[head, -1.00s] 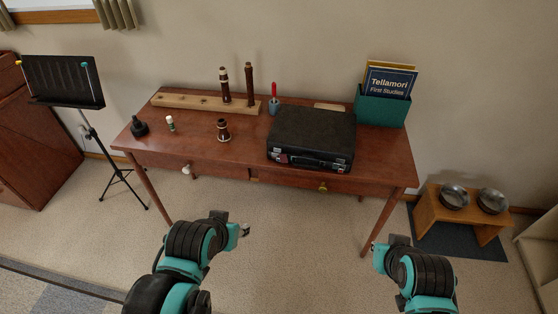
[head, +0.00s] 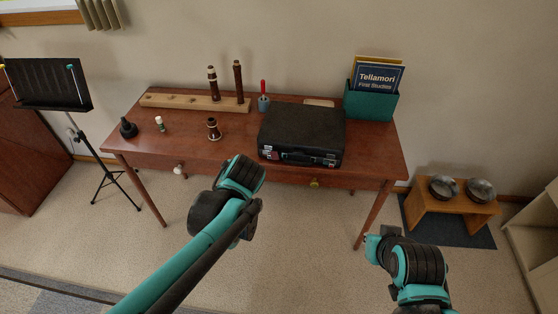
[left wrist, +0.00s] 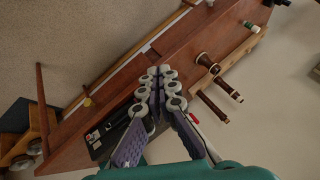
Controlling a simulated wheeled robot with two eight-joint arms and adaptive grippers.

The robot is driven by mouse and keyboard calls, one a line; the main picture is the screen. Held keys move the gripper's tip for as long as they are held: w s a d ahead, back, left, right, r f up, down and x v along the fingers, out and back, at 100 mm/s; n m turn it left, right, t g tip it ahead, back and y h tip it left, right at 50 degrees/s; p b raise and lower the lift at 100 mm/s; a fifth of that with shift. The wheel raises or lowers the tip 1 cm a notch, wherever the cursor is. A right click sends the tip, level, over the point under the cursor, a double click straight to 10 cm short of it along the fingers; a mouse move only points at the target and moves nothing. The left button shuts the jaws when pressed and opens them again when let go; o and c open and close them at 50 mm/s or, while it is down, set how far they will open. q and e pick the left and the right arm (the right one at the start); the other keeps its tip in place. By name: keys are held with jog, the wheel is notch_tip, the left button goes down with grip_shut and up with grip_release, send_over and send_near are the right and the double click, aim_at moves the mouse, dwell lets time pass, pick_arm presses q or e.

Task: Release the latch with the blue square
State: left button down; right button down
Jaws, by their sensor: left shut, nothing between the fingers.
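A closed black case (head: 302,133) lies on the wooden desk (head: 190,150), its handle (head: 302,158) on the front side. A red patch (head: 272,155) shows near its left front latch, and another latch (head: 331,161) is near the right end. I cannot make out a blue square. In the left wrist view the case (left wrist: 113,127) is partly hidden behind my left gripper (left wrist: 158,72), which is shut and empty above the desk area. In the head view my left arm hides that gripper. My right arm is low at the right, away from the case; its gripper is not visible.
On the desk stand a wooden peg rack (head: 180,102) with clarinet pieces, a loose joint (head: 213,130), a small bottle (head: 160,125) and a teal book holder (head: 370,103). A music stand (head: 55,95) is at left. The desk front left of the case is clear.

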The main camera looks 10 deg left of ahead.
pick_arm(q)
jog(key=w+d+f+m+t+y, duration=0.1)
jog(key=w+d+f, duration=0.1)
jog(key=w, duration=0.3)
jog(key=w+d+f+m+y+p, duration=0.1)
jog(key=w+d+f+y, duration=0.1)
jog(key=w, duration=0.3)
jog(key=w+d+f+m+t+y, duration=0.1)
jog(key=w+d+f, duration=0.1)
jog(key=w+d, duration=0.15)
jog(key=m+t+y, duration=0.3)
jog(key=t+y, duration=0.1)
jog(key=t, duration=0.1)
send_near(281, 164)
notch_tip(281, 164, up, 3)
jog(key=s, duration=0.1)
jog(key=shift+s+a+r+p, duration=0.1)
jog(key=shift+a+p, duration=0.15)
jog(key=shift+p, duration=0.2)
jog(key=b+x, duration=0.2)
jog(key=x, duration=0.6)
jog(key=shift+a+b, duration=0.2)
jog(key=shift+b, duration=0.15)
jog(key=shift+x, duration=0.85)
jog(key=shift+d, duration=0.1)
